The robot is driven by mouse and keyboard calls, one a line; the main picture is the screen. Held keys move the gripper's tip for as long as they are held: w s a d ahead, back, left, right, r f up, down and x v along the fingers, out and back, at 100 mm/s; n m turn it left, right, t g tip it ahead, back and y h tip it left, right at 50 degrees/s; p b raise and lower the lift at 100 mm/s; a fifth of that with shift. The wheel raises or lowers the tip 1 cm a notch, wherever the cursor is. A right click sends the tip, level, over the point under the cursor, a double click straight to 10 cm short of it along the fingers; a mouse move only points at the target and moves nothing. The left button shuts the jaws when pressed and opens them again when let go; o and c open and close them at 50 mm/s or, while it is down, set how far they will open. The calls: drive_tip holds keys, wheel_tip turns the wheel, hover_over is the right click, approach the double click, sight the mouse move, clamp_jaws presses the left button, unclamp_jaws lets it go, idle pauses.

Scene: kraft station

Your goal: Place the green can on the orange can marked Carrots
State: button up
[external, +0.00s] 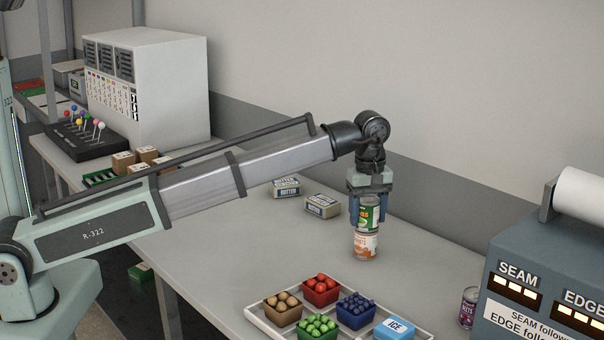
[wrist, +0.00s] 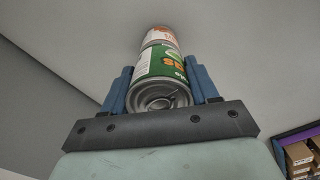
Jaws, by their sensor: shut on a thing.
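The green can (external: 368,216) is upright between the two blue fingers of my gripper (external: 368,208), which is shut on it. The orange can (external: 364,245) stands upright on the table directly below, and the green can appears to sit on its top, closely lined up. In the wrist view the green can (wrist: 162,75) is between the fingers of my gripper (wrist: 165,88), with the orange can (wrist: 158,36) beyond its far end. Whether the two cans fully touch is hard to tell. The orange can's label is only partly readable.
A white tray (external: 262,322) with coloured baskets and a blue ICE box (external: 395,329) is at the front. Two butter boxes (external: 322,206) lie behind the cans. A purple can (external: 468,307) stands by the SEAM/EDGE machine (external: 535,270) at right. The table around the cans is clear.

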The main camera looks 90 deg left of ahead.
sight(369, 199)
drive_tip(key=shift+f, duration=0.1)
drive_tip(key=o, duration=1.1)
wheel_tip(369, 199, up, 12)
drive_tip(key=shift+r, duration=0.15)
